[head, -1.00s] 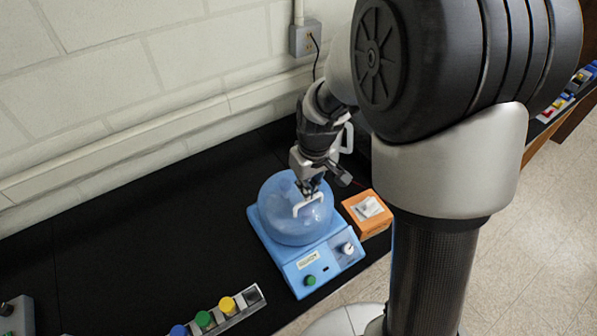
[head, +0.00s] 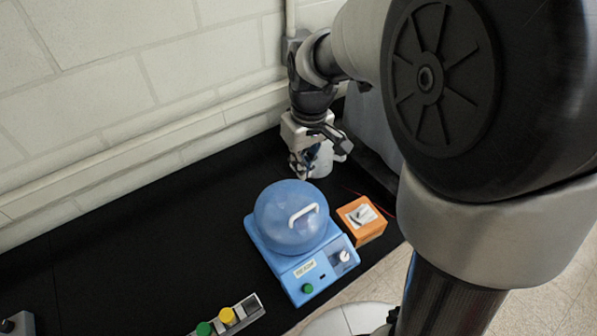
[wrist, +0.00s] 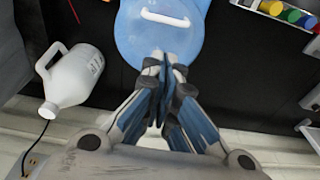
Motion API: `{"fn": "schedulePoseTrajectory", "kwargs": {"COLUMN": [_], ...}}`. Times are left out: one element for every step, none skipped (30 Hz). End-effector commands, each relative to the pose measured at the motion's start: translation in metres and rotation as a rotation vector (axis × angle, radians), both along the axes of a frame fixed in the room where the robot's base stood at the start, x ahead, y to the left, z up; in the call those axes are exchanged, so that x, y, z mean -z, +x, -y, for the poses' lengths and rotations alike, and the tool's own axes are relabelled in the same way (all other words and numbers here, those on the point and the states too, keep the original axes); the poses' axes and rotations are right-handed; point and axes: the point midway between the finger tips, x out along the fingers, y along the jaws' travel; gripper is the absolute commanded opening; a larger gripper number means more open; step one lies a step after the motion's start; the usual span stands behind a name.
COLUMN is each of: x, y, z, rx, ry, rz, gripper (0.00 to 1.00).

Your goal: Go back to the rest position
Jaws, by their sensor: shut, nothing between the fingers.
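My gripper (head: 303,172) is shut and empty. In the head view it hangs behind and above the blue device, close to the wall. It also shows in the wrist view (wrist: 163,62), with its fingertips together and overlapping the near edge of the blue dome in the picture. The blue device (head: 312,268) stands on the black bench with its rounded blue lid (head: 280,222) on top. The lid has a white handle (head: 308,210), which also shows in the wrist view (wrist: 165,18).
An orange box (head: 362,232) stands right of the device. A white jug (wrist: 72,82) stands near the wall, partly behind my gripper in the head view. A rack with coloured caps (head: 240,318) lies at the front. The black bench left of the device is clear.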

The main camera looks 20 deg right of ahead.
Motion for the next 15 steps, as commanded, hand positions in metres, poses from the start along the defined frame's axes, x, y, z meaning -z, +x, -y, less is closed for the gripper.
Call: {"fn": "schedulePoseTrajectory", "kwargs": {"x": [-0.004,-0.006,-0.007,-0.008,-0.008,-0.009,-0.009,-0.008,-0.008,-0.008,-0.007,-0.006,-0.005,-0.004,-0.001], "y": [-0.001,-0.001,-0.002,-0.002,-0.002,-0.002,-0.002,-0.002,-0.003,-0.005,-0.007,-0.012,-0.017,-0.023,-0.033], "z": [0.0,0.001,0.001,0.001,0.001,0.001,0.001,0.001,0.001,0.001,0.0,0.0,0.0,-0.001,-0.001], "rx": [0.0,0.0,0.0,0.0,0.0,0.0,0.0,0.001,0.002,0.004,0.008,0.015,0.023,0.03,0.046], "ry": [0.0,0.0,0.0,0.0,0.0,0.0,0.0,0.0,0.0,0.0,-0.001,-0.002,-0.002,-0.002,-0.003], "rz": [0.001,0.0,-0.001,-0.001,-0.001,-0.001,-0.001,-0.001,0.001,0.004,0.008,0.016,0.025,0.035,0.05], "gripper": [0.0,0.0,0.0,0.0,0.0,0.0,0.0,0.0,0.0,0.0,0.0,0.0,0.0,0.0,0.0]}}
